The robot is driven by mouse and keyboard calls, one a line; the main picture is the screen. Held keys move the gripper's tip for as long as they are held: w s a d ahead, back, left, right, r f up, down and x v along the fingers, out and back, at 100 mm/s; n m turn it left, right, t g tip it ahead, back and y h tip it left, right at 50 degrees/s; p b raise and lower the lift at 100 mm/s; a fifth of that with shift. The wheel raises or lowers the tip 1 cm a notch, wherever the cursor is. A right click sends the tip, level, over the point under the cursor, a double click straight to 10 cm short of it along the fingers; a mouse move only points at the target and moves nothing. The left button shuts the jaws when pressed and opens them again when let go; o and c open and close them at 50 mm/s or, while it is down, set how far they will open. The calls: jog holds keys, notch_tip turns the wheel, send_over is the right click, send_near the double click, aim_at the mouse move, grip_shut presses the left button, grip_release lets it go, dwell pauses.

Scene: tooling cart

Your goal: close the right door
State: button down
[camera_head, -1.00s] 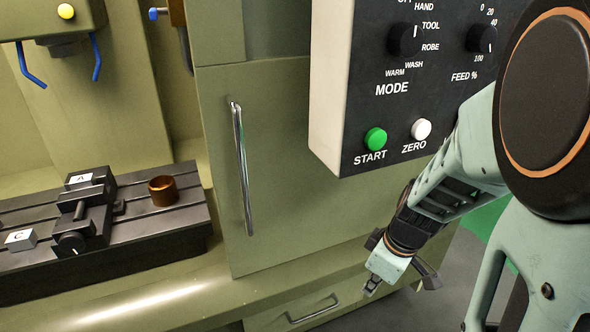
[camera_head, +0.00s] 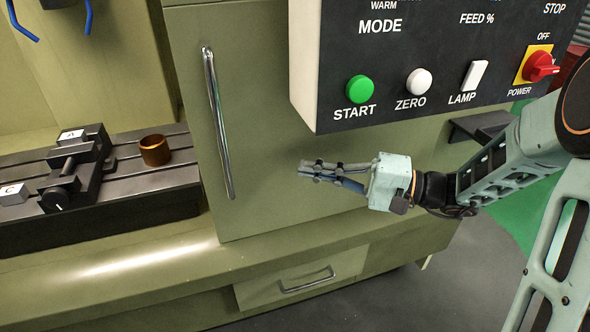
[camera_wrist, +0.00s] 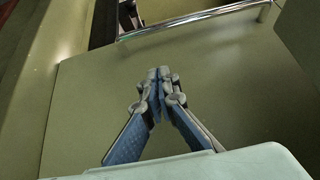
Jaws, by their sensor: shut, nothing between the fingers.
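The right door (camera_head: 270,130) is the olive-green panel with a long upright metal handle (camera_head: 219,125) near its left edge. To the left of the door the machine is open and its inside shows. My gripper (camera_head: 305,172) is shut and empty, in front of the door panel, to the right of the handle, and points left. In the wrist view my gripper (camera_wrist: 158,75) has its blue-grey fingers together at the tips, over the door panel (camera_wrist: 90,105). The handle (camera_wrist: 205,14) runs across the top of that view, apart from the fingertips.
The control panel (camera_head: 440,60) with its buttons hangs just above my gripper. Inside the machine are the slotted bed (camera_head: 120,205), a vise (camera_head: 75,170) and a copper-coloured ring (camera_head: 155,150). A drawer (camera_head: 300,285) sits below the door. Grey floor is at the lower right.

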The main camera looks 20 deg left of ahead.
jog(key=s+a+p, duration=0.1)
jog(key=s+a, duration=0.2)
jog(key=a, duration=0.8)
jog(key=shift+s+a, duration=0.2)
jog(key=shift+a, duration=0.1)
jog(key=shift+f, duration=0.1)
